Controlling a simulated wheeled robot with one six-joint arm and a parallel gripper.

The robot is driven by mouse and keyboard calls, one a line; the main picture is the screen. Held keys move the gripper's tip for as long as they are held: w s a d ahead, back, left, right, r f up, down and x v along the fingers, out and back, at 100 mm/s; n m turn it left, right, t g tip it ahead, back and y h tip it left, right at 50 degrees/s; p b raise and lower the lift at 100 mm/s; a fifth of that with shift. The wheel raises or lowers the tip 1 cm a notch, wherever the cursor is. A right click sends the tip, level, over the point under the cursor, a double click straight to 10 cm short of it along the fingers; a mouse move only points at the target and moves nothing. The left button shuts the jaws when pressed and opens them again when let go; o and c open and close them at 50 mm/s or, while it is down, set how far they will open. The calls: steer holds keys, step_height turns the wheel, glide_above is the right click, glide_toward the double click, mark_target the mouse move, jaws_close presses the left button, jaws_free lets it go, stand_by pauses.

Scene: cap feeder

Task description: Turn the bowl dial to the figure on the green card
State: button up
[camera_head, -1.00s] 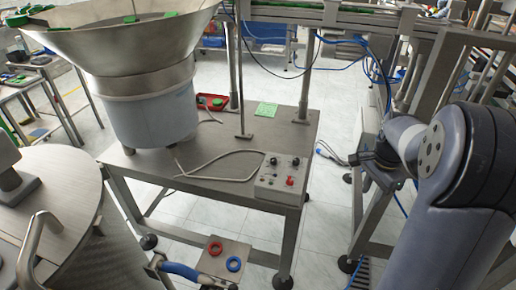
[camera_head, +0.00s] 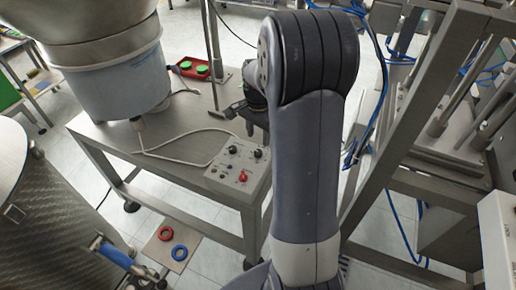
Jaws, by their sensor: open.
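A grey control box (camera_head: 238,170) sits at the front right corner of the steel table. Its top carries two black knobs, a left one (camera_head: 232,149) and a right one (camera_head: 257,154), a red button (camera_head: 243,177) and smaller controls. Which knob is the bowl dial, and its figures, are too small to tell. The feeder bowl (camera_head: 85,22) stands on its blue-grey drum at the table's left. My gripper (camera_head: 236,110) is open and empty above the table, behind the box and partly hidden by my arm. The green card is not visible; my arm covers that area.
A red tray (camera_head: 187,68) with green caps lies at the back of the table (camera_head: 100,134). A thin upright post stands near my gripper. A cable crosses the tabletop. A low plate (camera_head: 160,250) holds a red and a blue ring. A metal frame stands at right.

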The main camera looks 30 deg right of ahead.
mark_target(258, 152)
step_height(258, 152, down, 7)
steer(key=shift+w+r, duration=0.1)
steer(key=shift+r, duration=0.05)
steer(key=c, duration=1)
